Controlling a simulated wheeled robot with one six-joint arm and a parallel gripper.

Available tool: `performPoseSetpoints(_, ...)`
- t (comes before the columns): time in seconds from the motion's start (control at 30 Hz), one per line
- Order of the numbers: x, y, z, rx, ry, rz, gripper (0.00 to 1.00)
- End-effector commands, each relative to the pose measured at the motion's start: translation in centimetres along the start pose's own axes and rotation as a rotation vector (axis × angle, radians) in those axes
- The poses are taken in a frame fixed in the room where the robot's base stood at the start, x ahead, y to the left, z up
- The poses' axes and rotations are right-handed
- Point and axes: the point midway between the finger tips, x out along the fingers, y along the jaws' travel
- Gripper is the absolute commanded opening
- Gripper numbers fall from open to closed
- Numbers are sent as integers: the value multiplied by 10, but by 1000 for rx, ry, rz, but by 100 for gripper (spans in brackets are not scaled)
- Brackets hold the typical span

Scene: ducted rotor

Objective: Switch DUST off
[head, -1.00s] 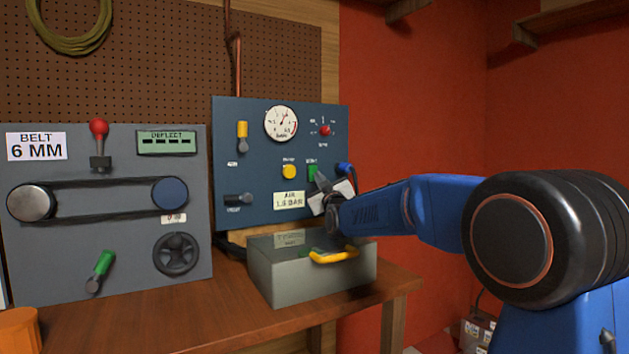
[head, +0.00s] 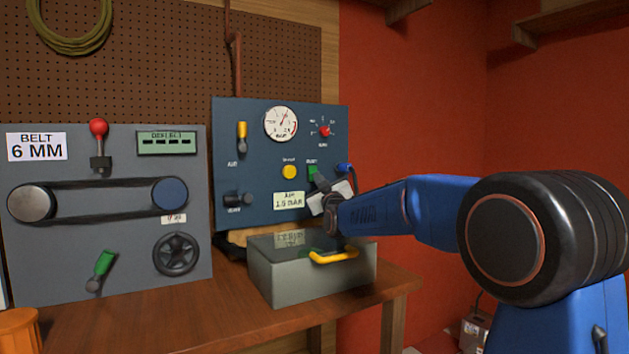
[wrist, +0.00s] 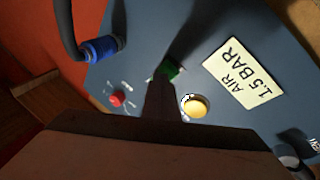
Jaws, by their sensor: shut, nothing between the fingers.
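A blue control panel (head: 260,200) carries a green control (head: 312,173) at its lower right, with a small label I cannot read clearly, so I cannot confirm which control is DUST. The green control also shows in the wrist view (wrist: 168,70), partly hidden by my fingers. My gripper (head: 325,190) is shut and empty, in front of the panel and close by the green control. In the wrist view my gripper (wrist: 161,85) overlaps its lower edge; I cannot tell whether they touch.
A yellow button (head: 289,172) sits left of the green control. A red knob (head: 325,131), gauge (head: 281,124), yellow toggle (head: 242,136) and dark lever (head: 238,200) share the panel. A blue hose fitting (wrist: 103,48) is close. A grey box (head: 300,278) with yellow handle stands below.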

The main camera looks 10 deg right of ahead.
Motion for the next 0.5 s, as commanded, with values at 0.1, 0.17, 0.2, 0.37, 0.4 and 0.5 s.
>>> performPoseSetpoints(0.1,1,-3,4,2,-5,-3,0)
performPoseSetpoints(0.17,2,-3,5,2,-5,-3,0)
performPoseSetpoints(0.2,2,-4,5,2,-5,-3,0)
performPoseSetpoints(0.37,3,-5,7,2,-7,-4,0)
performPoseSetpoints(0.4,3,-5,7,3,-7,-4,0)
performPoseSetpoints(0.5,4,-6,9,3,-8,-5,0)
